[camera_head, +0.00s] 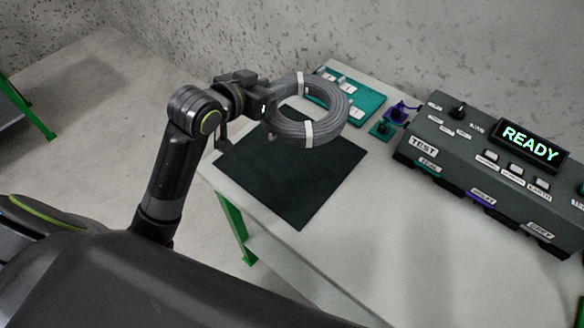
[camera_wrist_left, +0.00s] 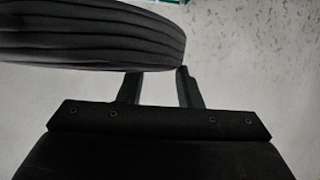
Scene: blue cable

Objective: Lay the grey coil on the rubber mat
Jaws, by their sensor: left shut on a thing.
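The grey coil (camera_head: 334,97) is a ring of cable with pale ties, seen in the head view above the far part of the mat. It also fills the upper left of the left wrist view (camera_wrist_left: 90,38). My left gripper (camera_head: 268,108) is shut on the coil's left side and holds it up; its fingers show in the wrist view (camera_wrist_left: 160,85), their tips partly hidden by the coil. The dark rubber mat (camera_head: 285,185) lies flat on the table below, its far part partly covered from sight by the coil. My right gripper is not in view.
A grey tester box (camera_head: 480,165) with a lit READY display (camera_head: 530,145) stands on the right of the table (camera_head: 375,250). A teal board (camera_head: 362,102) with white pieces lies behind the coil. Small purple and teal parts (camera_head: 395,115) lie beside it. A wall rises behind.

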